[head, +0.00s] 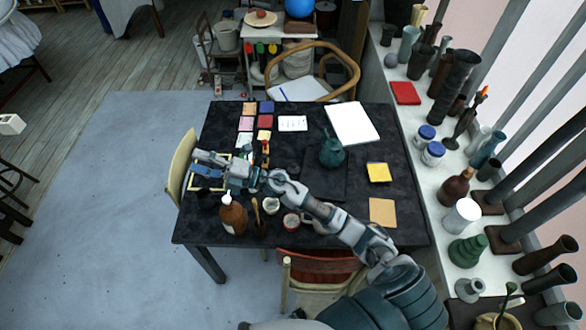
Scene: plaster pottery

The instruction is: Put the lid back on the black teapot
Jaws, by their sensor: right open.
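A dark teal-black pot (332,153), the only teapot-like vessel I make out, stands upright right of centre on the dark table (300,228). A thin part sticks up at its top left. I cannot tell whether its mouth is covered, and I cannot pick out a separate lid. My right gripper (200,163) is open over the table's left edge, well left of the pot, with its arm crossing the table from the lower right. I cannot make out anything between its fingers. My left gripper is not in view.
A brown bottle (233,217) and small cups stand at the table's front left. Coloured tiles (247,124), a white sheet (352,123) and a yellow pad (378,172) lie around the pot. A pale chair (181,165) is at the left. Vases crowd the right sill.

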